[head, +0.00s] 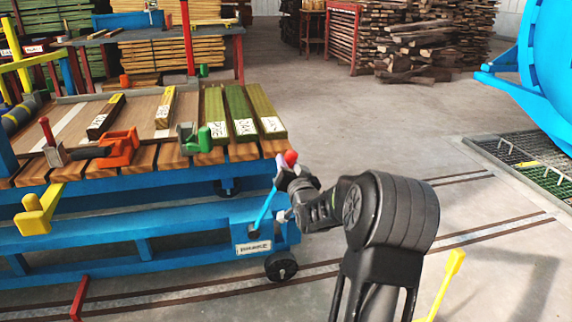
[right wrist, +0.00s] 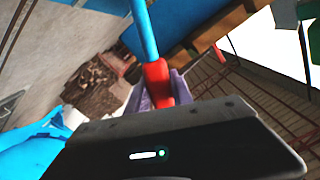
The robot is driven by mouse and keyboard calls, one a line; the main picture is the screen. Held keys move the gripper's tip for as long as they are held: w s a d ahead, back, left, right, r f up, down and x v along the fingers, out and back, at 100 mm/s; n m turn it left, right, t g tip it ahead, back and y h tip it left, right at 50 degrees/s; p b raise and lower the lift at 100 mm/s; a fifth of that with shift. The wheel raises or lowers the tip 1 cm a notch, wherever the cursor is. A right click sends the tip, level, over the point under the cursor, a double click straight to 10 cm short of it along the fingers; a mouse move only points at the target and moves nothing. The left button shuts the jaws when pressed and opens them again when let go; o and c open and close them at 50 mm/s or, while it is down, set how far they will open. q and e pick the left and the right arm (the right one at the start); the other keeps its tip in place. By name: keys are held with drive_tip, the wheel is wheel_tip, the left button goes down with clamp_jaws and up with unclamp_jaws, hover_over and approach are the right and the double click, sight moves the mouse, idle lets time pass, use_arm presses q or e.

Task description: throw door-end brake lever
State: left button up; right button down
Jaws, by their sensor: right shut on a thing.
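The brake lever (head: 265,207) is a blue bar with a red knob (head: 291,157) at its top. It rises from the white-labelled plate (head: 253,247) at the right end of the blue cart (head: 150,237) and leans to the right. My right gripper (head: 283,176) is at the lever's upper end, just below the knob. In the right wrist view the red grip (right wrist: 157,82) sits between the fingers, with the blue bar (right wrist: 145,30) running on beyond it. The right gripper is shut on the lever. My left gripper is not in view.
The cart stands on wheels (head: 281,266) over floor rails (head: 335,262). Its deck carries labelled timber pieces (head: 240,112), an orange clamp (head: 118,148) and a green clamp (head: 195,138). A blue autoclave (head: 545,70) stands at the right behind a floor grate (head: 530,165). Floor between is clear.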

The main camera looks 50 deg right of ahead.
drive_tip(key=c, duration=1.4)
unclamp_jaws()
drive_tip(key=shift+s+d+f, duration=0.15)
drive_tip(key=shift+s+d, duration=0.05)
drive_tip(key=shift+d, duration=0.1)
drive_tip(key=shift+o, duration=1.4)
drive_tip(key=shift+a, duration=0.1)
drive_tip(key=p+v, duration=0.1)
drive_tip(key=v, duration=0.6)
drive_tip(key=shift+s+a+p, duration=0.25)
drive_tip(key=shift+p, duration=0.15)
